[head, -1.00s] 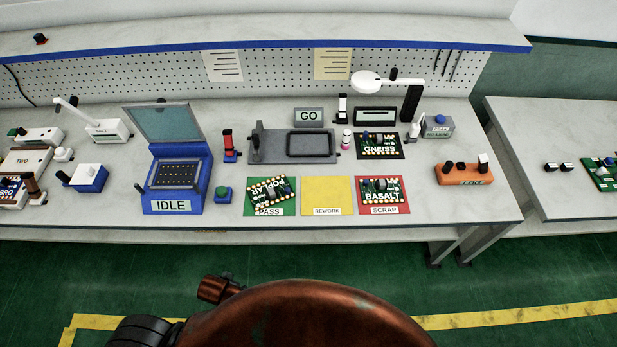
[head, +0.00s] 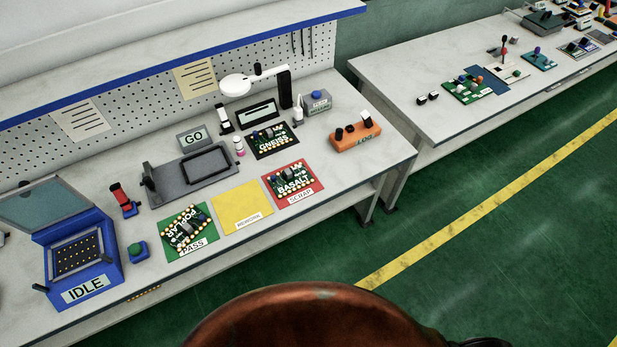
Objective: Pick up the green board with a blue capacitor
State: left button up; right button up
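A green board (head: 462,91) with small parts on it, one of them orange, lies near the left end of the right-hand bench. A teal-green board (head: 538,62) with a blue upright part lies farther right on that bench. Neither gripper is in view.
The near bench holds a blue IDLE machine (head: 80,258), a grey fixture (head: 163,185), a yellow REWORK mat (head: 241,208), a lamp (head: 236,85) and an orange LOG holder (head: 356,137). A gap parts it from the right-hand bench (head: 440,125). Green floor (head: 470,210) in front is open.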

aim_at(292, 179)
jog(key=z, duration=2)
jog(key=k, duration=1.4)
jog(key=u, duration=2.05)
jog(key=i, duration=0.5)
